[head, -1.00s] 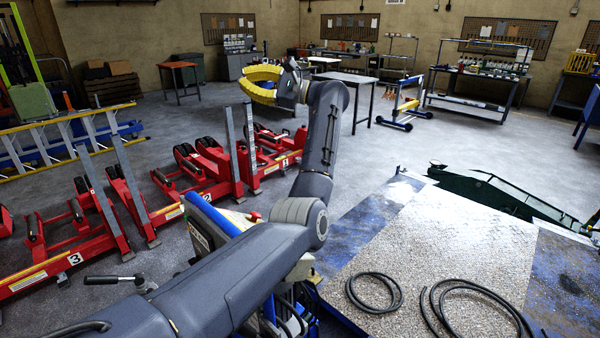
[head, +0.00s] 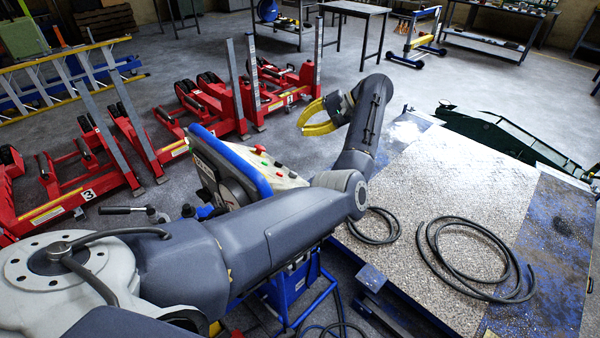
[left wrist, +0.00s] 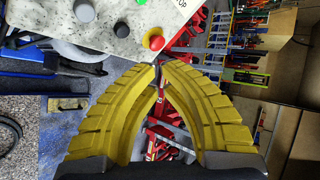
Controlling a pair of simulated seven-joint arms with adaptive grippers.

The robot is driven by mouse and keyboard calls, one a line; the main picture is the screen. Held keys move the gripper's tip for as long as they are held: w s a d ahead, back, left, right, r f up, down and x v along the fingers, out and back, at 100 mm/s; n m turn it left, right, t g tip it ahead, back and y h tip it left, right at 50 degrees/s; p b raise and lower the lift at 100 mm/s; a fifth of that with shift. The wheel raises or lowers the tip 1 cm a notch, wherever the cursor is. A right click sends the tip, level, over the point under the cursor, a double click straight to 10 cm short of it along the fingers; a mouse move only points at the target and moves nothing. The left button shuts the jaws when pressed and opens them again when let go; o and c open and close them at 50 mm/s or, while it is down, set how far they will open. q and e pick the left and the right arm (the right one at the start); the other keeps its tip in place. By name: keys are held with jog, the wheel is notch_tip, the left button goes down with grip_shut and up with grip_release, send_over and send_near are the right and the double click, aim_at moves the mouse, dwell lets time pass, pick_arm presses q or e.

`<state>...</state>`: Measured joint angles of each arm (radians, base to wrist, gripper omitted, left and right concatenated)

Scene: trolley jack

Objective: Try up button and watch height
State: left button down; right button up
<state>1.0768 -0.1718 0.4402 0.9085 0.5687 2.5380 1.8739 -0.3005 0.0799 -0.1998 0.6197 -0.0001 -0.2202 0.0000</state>
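A blue-framed control unit (head: 232,165) stands left of centre in the head view. Its sloped, speckled light panel (head: 285,180) carries several buttons, among them a red one (head: 260,149). The left wrist view shows the panel (left wrist: 110,32) at the top, with a red button on a yellow ring (left wrist: 155,40), two dark grey buttons (left wrist: 84,12) and part of a green one. I cannot tell which button is up. My left gripper (head: 303,126) has yellow curved fingers, tips together (left wrist: 158,68), empty, apart from the panel on its far side. My right gripper is out of view.
Red wheeled lift units (head: 215,110) with upright grey posts stand behind and left of the panel. A textured platform (head: 450,180) with coiled black hoses (head: 470,258) lies to the right. A yellow ladder (head: 75,75) is at far left. Open floor lies beyond.

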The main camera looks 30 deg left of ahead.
aim_at(294, 173)
pick_arm(q)
jog(key=shift+d+f+n+h, duration=0.35)
jog(key=shift+d+f, duration=0.5)
jog(key=shift+f, duration=0.3)
jog(key=shift+s+a+f, duration=0.2)
jog(key=shift+s+f, duration=0.7)
jog(key=shift+f, duration=0.25)
jog(key=shift+s+a+f, duration=0.25)
jog(key=shift+s+f, duration=0.6)
jog(key=shift+f, duration=0.25)
jog(key=shift+s+a+f, duration=0.2)
jog(key=shift+s+f, duration=0.7)
jog(key=shift+f, duration=0.25)
jog(key=shift+s+f, duration=0.1)
jog(key=shift+s+f, duration=0.2)
jog(key=shift+f, duration=0.05)
jog(key=shift+s+a+f, duration=0.1)
jog(key=shift+s+f, duration=0.2)
jog(key=shift+f, duration=0.15)
dwell(1.2)
jog(key=shift+w+r, duration=0.1)
jog(key=shift+r, duration=0.05)
dwell(0.5)
jog(key=shift+w+r, duration=0.45)
jog(key=shift+r, duration=0.2)
